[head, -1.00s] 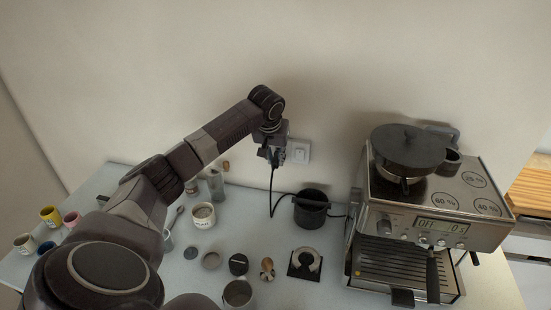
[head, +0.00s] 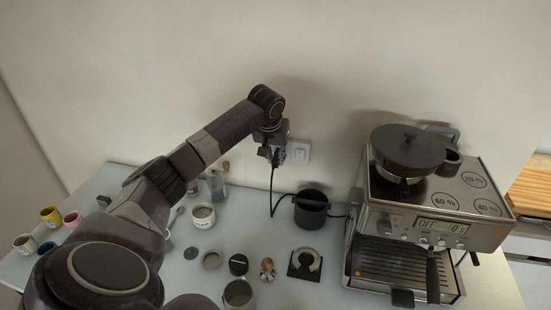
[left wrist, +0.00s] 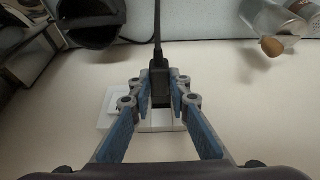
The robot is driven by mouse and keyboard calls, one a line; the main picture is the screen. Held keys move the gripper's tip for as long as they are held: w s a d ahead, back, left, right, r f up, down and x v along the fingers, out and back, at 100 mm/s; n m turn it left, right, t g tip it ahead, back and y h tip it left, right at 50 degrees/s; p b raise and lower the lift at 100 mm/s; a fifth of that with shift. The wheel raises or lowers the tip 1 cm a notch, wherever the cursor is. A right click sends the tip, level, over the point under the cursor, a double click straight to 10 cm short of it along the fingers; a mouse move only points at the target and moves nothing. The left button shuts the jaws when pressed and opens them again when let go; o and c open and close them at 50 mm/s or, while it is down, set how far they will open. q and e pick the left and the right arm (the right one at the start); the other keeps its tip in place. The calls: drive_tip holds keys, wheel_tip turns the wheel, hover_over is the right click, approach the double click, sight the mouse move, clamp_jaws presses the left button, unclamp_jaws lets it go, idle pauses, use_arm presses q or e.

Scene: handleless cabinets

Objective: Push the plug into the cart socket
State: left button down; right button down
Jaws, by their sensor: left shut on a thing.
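My left gripper (head: 275,155) is close to the wall at the white wall socket (head: 300,151). In the left wrist view its blue-padded fingers (left wrist: 160,90) are shut on the black plug (left wrist: 160,72), one on each side. The black cord (head: 272,192) hangs from the plug to the counter and runs towards the espresso machine. The white socket plate (left wrist: 108,118) shows behind and beside the fingers in the left wrist view. The plug's front end is close to the socket; I cannot tell whether its pins are in. My right gripper is not in view.
The espresso machine (head: 425,225) stands on the right, with a black lidded pan (head: 410,150) on top. A black round bin (head: 311,208) stands below the socket. Cups, a white mug (head: 203,215) and small coffee tools cover the counter (head: 120,180). The wall above is bare.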

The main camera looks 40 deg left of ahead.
sight(275, 164)
use_arm(q)
drive_tip(key=shift+w+a, duration=0.35)
drive_tip(key=shift+w, duration=0.3)
drive_tip(key=shift+w+a, duration=0.3)
drive_tip(key=shift+w, duration=0.3)
drive_tip(key=c, duration=1.7)
unclamp_jaws()
drive_tip(key=shift+w, duration=0.1)
drive_tip(key=shift+c, duration=0.2)
drive_tip(key=v, duration=1.2)
